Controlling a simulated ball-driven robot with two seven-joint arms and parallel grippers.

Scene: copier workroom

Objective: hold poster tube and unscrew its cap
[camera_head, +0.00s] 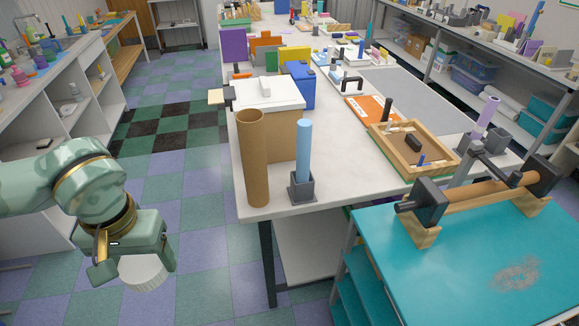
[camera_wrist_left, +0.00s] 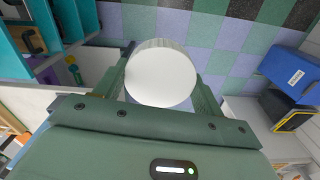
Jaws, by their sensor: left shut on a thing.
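The brown cardboard poster tube (camera_head: 252,160) stands upright near the front left corner of the white table, its top open and uncapped. My left gripper (camera_head: 139,258) is left of the table, over the floor, well apart from the tube. It is shut on a round white cap (camera_head: 144,274) with a ridged side. In the left wrist view the cap (camera_wrist_left: 160,78) sits between the two green fingers, its flat face towards the camera. My right gripper is not in view.
A blue tube (camera_head: 303,150) in a grey stand is right of the poster tube. A white-lidded box (camera_head: 266,93) is behind it. The table (camera_head: 285,203) is crowded further back. A teal bench (camera_head: 470,255) with a roller stands front right. The floor at left is clear.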

